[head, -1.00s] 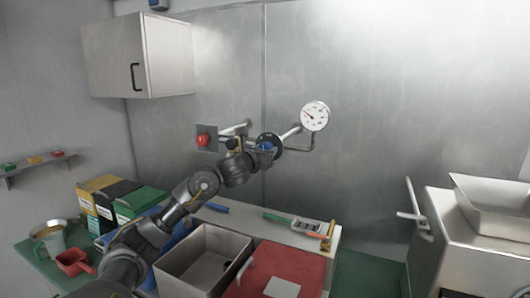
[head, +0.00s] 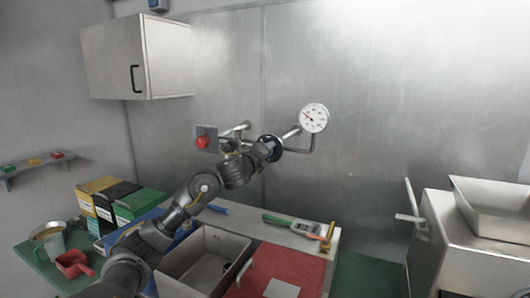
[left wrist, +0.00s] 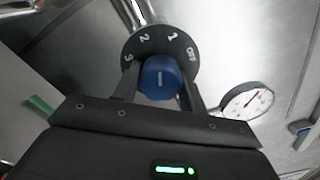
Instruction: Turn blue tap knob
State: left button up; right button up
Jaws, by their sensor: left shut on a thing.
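The blue tap knob (left wrist: 160,78) sits in front of a round black dial (left wrist: 178,47) marked OFF, 1, 2 and 3, seen in the left wrist view. The white line on the knob's face stands nearly upright in that view. My left gripper (left wrist: 160,90) has one finger on each side of the knob and is shut on it. In the head view my left gripper (head: 262,152) covers the knob, and the dial (head: 271,148) shows only partly behind it. My right gripper is not in view.
A pressure gauge (head: 314,118) stands right of the dial on the pipe. A red button (head: 202,142) on a wall plate is to the left. Below are an open metal bin (head: 240,243), a red board (head: 290,262) and a green-handled tool (head: 279,218).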

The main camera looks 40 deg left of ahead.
pick_arm(q)
jog(key=n+p, duration=0.1)
jog(key=n, duration=0.2)
jog(key=shift+n, duration=0.4)
jog(key=shift+n+p, duration=0.6)
jog(key=shift+n, duration=1.6)
jog(key=o, duration=1)
jog(key=shift+s+d, duration=0.1)
jog(key=shift+s, duration=0.2)
jog(key=v, duration=1)
jog(key=shift+r, duration=0.1)
